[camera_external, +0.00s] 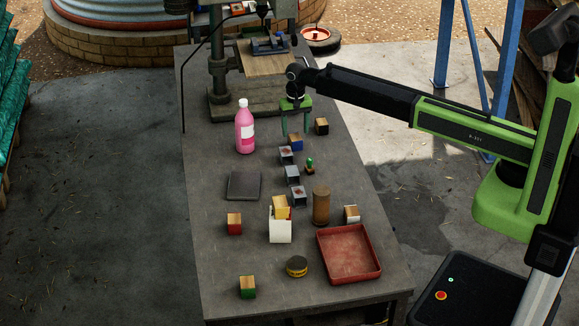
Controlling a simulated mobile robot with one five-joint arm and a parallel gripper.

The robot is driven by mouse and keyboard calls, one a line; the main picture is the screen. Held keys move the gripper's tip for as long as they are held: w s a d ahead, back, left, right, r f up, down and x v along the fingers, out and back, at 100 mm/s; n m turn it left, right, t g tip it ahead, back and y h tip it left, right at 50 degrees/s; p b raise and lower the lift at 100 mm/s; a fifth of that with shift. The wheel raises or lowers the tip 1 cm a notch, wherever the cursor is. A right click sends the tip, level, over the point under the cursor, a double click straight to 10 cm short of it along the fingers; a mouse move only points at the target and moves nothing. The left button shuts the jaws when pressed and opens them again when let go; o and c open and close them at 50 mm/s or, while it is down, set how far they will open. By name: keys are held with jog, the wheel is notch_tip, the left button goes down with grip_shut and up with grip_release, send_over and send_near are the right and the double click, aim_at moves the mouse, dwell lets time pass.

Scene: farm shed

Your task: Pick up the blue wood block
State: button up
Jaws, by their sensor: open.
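The blue wood block (295,143), with a bare wood top and blue sides, sits on the long grey table behind the row of grey cubes. My gripper (295,132) points down from the end of the arm, its two green fingers apart and nothing seen between them. The fingertips appear just above or beside the block's top; I cannot tell whether they straddle or touch it.
Near the block are a black-sided block (321,126), a grey cube (286,155), a small green-topped piece (310,166) and a pink bottle (245,128). A drill press (219,70) stands behind. A red tray (348,254) lies at the front right.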

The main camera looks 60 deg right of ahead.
aim_at(295, 135)
notch_tip(295, 135, down, 4)
jog(key=b, duration=0.2)
jog(key=shift+w+a+b, duration=0.1)
jog(key=shift+w+b, duration=0.05)
jog(key=shift+b, duration=0.25)
jog(key=shift+r, duration=0.15)
grip_shut()
